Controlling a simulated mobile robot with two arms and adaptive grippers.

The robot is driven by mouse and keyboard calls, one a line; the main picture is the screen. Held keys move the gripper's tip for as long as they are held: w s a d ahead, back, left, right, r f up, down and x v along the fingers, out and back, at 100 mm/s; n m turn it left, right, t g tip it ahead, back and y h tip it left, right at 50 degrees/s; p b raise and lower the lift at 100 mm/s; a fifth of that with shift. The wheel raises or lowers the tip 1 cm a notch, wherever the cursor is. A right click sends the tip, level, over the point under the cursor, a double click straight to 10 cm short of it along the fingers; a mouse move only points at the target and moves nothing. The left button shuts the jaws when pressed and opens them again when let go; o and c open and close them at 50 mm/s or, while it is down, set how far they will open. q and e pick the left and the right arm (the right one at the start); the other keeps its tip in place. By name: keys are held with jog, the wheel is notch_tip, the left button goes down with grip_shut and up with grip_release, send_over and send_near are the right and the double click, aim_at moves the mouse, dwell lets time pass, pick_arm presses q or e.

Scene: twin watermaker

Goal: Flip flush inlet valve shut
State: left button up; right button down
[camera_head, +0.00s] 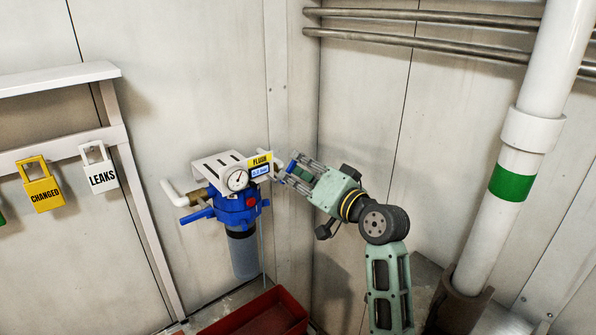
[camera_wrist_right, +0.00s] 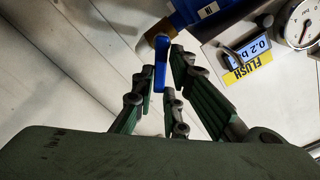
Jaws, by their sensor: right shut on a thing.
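The flush filter unit (camera_head: 237,208) hangs on the wall at the middle of the head view, with a blue head, a round gauge and a yellow FLUSH label (camera_head: 260,161). A blue valve handle (camera_wrist_right: 160,62) by the pipe marked IN shows in the wrist view, its bar pointing down the picture. My right gripper (camera_wrist_right: 164,74) is shut on this handle, with fingers on either side of it. In the head view the right gripper (camera_head: 287,172) is at the unit's right side; fingers partly hide the handle there. My left gripper is not in view.
Another blue handle (camera_head: 197,216) sticks out at the unit's left. A red bin (camera_head: 262,315) stands below. A rack with yellow CHANGED (camera_head: 42,190) and white LEAKS (camera_head: 101,178) padlocks is at left. A white pipe (camera_head: 530,130) with a green band stands at right.

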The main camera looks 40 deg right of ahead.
dwell(0.4)
jog(key=shift+s+a+r+n+p, duration=0.15)
jog(key=shift+a+n, duration=0.2)
jog(key=shift+n, duration=1.1)
jog(key=shift+w+a+r+n+p, duration=0.15)
jog(key=shift+a+n, duration=0.25)
jog(key=shift+n, duration=1)
jog(key=shift+s+a+r+n+p, duration=0.1)
jog(key=shift+s+a+r+n, duration=0.2)
jog(key=shift+n, duration=1.15)
jog(key=shift+w+a, duration=0.1)
jog(key=shift+w, duration=0.05)
jog(key=c, duration=1.8)
grip_release()
jog(key=shift+f, duration=0.1)
jog(key=shift+f, duration=0.1)
jog(key=s, duration=0.8)
jog(key=shift+d, duration=0.35)
